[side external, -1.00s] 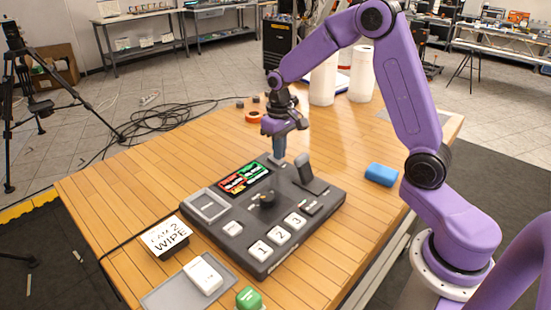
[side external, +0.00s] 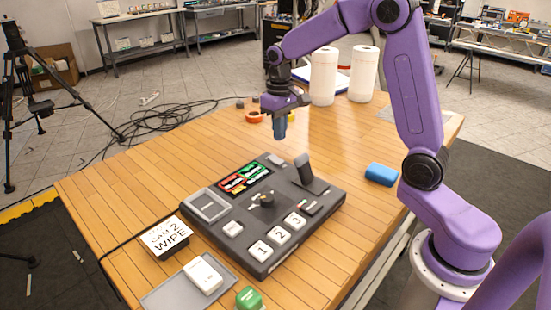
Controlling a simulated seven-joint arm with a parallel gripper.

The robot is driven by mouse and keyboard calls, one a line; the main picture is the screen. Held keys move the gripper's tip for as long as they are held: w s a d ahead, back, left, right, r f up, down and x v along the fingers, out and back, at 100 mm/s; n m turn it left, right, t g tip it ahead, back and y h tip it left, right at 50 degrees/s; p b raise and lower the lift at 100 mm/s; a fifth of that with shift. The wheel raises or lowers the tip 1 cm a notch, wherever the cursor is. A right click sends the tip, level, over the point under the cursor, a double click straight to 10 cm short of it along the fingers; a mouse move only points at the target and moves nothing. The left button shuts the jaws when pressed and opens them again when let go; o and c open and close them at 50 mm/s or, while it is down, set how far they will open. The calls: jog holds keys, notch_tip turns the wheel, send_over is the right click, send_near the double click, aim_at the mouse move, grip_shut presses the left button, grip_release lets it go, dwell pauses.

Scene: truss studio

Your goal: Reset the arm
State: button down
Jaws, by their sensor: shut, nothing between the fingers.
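My purple arm reaches in from the right over the wooden table (side external: 150,215). My gripper (side external: 280,134) points down with its blue fingers shut and empty. It hangs above the table, behind the far edge of the dark control panel (side external: 265,213), and touches nothing that I can see. The panel carries white keys marked 1, 2 and 3, red and green lit tiles, a small black joystick, a raised black lever and a grey square pad.
A card reading "CAM 2 WIPE" (side external: 165,236) and a grey tray (side external: 166,293) with a white device (side external: 203,276) lie in front. A green button (side external: 248,298) is near them. White rolls (side external: 363,73) stand at the back.

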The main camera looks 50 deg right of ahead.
jog(key=s+a+r+n, duration=0.1)
jog(key=s+a+n, duration=0.2)
jog(key=s+a, duration=0.35)
jog(key=s+a+r+n, duration=0.1)
jog(key=s+a+n, duration=0.2)
jog(key=s, duration=0.6)
jog(key=s+f+n, duration=0.2)
jog(key=s+n, duration=0.4)
jog(key=s, duration=1)
jog(key=shift+s+d+n, duration=0.2)
jog(key=shift+d+n, duration=0.1)
jog(key=shift+d, duration=0.1)
jog(key=c, duration=1.8)
grip_release()
jog(key=shift+r, duration=0.1)
